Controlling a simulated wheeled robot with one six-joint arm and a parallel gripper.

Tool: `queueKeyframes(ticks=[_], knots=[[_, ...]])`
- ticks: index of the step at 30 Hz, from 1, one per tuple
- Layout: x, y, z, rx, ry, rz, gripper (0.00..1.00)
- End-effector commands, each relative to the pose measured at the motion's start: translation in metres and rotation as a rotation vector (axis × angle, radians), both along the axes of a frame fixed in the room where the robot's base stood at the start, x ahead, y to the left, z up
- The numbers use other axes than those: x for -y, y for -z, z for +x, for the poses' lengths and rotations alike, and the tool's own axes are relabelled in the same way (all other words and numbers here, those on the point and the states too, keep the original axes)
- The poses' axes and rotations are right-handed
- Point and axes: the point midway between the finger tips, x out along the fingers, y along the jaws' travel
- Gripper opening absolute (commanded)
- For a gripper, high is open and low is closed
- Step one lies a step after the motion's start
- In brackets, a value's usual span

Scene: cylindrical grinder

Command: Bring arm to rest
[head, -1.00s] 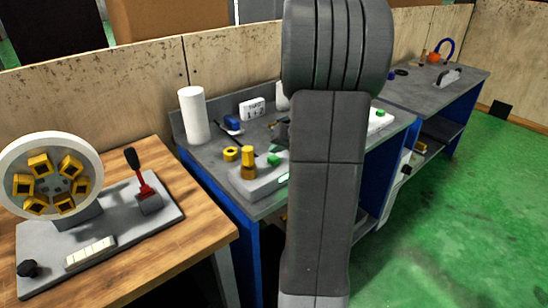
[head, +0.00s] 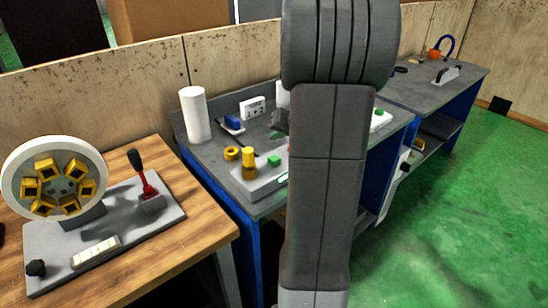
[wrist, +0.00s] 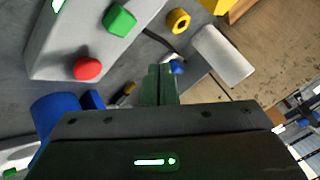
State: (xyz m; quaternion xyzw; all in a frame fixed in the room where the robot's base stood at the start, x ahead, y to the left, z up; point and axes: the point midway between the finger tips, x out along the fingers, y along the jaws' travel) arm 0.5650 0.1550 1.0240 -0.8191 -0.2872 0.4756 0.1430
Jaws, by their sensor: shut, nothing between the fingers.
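My gripper (wrist: 160,84) shows in the wrist view as two dark fingers close together with nothing between them. It hangs over the grey bench, beyond the grey control box (wrist: 65,40) with its red button (wrist: 88,68) and green button (wrist: 120,20). The fingertips appear apart from everything around them. In the head view my own upright arm fills the middle and hides most of the gripper and part of the bench.
A wooden table (head: 150,250) at left holds a round fixture (head: 20,180) and red lever (head: 147,185). Green floor (head: 450,220) is clear at right.

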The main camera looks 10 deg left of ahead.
Motion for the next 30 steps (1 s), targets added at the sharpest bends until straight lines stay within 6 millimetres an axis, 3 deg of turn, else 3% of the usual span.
queueKeyframes(ticks=[11,21,23,30], knots=[[0.000,0.002,0.000,0.000,0.000,0.000,0.00],[0.000,0.032,0.000,-0.001,0.001,0.000,0.00],[0.000,0.022,0.000,-0.001,0.000,0.000,0.00],[0.000,0.020,0.000,-0.003,0.001,-0.001,0.00]])
